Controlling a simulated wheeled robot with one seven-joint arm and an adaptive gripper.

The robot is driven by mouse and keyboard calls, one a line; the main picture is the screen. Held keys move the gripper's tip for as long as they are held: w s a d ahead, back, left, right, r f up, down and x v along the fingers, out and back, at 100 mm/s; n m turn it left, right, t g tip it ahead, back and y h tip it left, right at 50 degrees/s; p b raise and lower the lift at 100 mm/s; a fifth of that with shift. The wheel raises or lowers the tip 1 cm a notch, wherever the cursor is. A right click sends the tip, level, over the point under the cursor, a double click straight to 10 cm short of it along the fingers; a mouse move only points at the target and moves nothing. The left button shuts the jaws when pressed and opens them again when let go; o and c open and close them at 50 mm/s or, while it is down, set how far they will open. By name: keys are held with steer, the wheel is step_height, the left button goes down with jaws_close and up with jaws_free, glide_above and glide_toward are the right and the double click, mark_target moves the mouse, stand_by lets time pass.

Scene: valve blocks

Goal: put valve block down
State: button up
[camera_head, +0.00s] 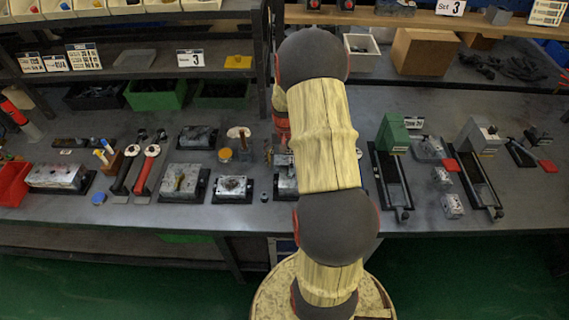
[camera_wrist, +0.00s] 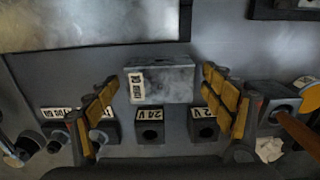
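A grey metal valve block (camera_wrist: 165,84) with a white label on its left side lies between my fingertips in the wrist view. My gripper (camera_wrist: 158,84) has its two yellow-and-black fingers spread wide, one on each side of the block. Narrow gaps seem to show between the fingers and the block's ends. The block appears to rest on the grey bench (camera_wrist: 220,45), though its underside is hidden. In the head view my own arm covers the gripper and most of what lies under it.
Small black boxes, one labelled 24 V (camera_wrist: 149,126), stand just in front of the block. A large metal plate (camera_wrist: 90,22) lies behind it. In the head view, small metal blocks (camera_head: 452,206) and two vises (camera_head: 391,178) stand at right. Hammers (camera_head: 145,172) lie at left.

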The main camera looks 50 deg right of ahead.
steer(key=shift+c, duration=1.2)
steer(key=c, duration=1.1)
